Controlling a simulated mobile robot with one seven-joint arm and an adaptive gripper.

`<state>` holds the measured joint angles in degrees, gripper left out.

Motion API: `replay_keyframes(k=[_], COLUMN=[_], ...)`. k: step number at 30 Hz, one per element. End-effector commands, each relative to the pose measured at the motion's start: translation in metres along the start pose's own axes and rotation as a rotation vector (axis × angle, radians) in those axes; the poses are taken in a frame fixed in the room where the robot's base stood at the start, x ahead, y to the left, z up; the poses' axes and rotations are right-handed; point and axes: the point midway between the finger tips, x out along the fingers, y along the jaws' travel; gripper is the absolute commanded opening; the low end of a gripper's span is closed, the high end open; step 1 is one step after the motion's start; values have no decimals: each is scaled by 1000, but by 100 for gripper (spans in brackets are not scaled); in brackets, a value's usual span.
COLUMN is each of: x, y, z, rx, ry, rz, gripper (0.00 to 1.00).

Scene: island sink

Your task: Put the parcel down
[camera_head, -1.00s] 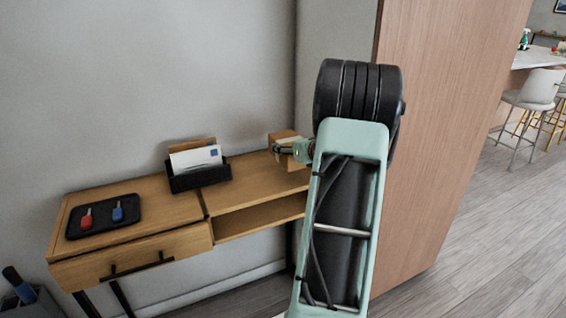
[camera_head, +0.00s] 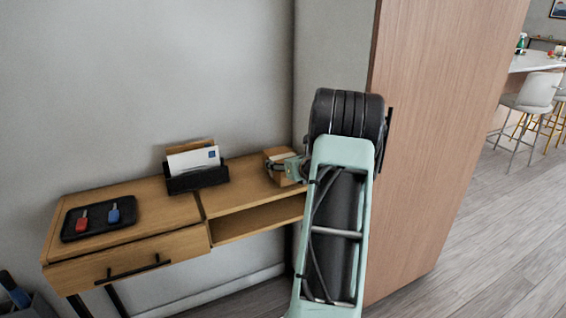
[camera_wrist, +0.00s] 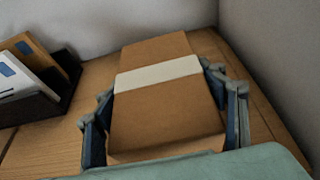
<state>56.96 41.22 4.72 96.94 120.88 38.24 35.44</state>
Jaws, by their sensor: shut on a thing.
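The parcel is a brown cardboard box with a pale band across it. In the wrist view the parcel (camera_wrist: 165,115) sits between the two fingers of my gripper (camera_wrist: 165,120), which is shut on it. In the head view the parcel (camera_head: 277,154) is at the right end of the wooden console table (camera_head: 240,180), partly hidden by my gripper (camera_head: 288,167). The parcel appears at or very close to the tabletop; I cannot tell whether its underside touches.
A black letter holder (camera_head: 197,180) with envelopes stands left of the parcel. A black tray (camera_head: 100,217) with red and blue key fobs lies at the table's left end. A tall wood-faced panel (camera_head: 440,120) stands right of my arm. Bare tabletop lies between holder and parcel.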

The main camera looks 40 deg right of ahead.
Motion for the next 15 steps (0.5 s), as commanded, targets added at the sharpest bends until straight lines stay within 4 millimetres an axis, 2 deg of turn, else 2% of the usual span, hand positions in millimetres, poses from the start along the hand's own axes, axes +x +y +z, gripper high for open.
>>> replay_keyframes(k=[1, 6, 15], x=[0, 0, 0], y=[0, 0, 0], z=[-1, -1, 0], rx=[0, 0, 0], ry=[0, 1, 0], rz=[0, 0, 0], gripper=[68, 85, 85])
